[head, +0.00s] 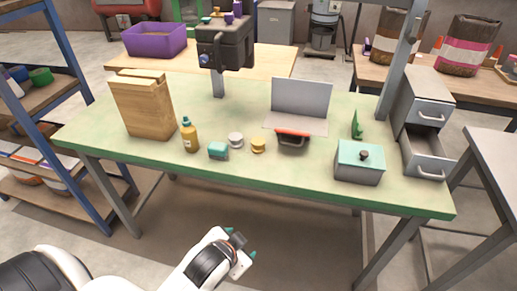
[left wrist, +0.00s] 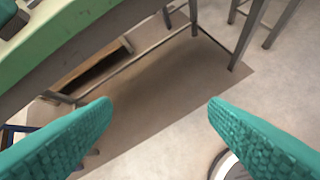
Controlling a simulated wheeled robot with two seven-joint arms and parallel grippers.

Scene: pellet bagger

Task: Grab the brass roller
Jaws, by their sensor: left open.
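The brass roller (head: 258,146) is a small, short yellow-gold cylinder on the green workbench (head: 300,180), near the middle of its top. It is right of a silver-grey roller (head: 235,139) and left of a black and red tool-like piece (head: 292,138). My left gripper (head: 243,245) is in front of the bench, low and away from the roller. In the left wrist view its two teal ridged fingers (left wrist: 159,108) are wide apart with only floor between them. The roller does not show in that view. My right gripper is not in view.
Left of the rollers are a teal block (head: 218,151), a yellow bottle (head: 190,136) and a wooden block (head: 143,107). A grey folded metal plate (head: 300,98) stands behind; a teal-lidded box (head: 359,163) is at right. The bench's front edge lies between my gripper and the roller.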

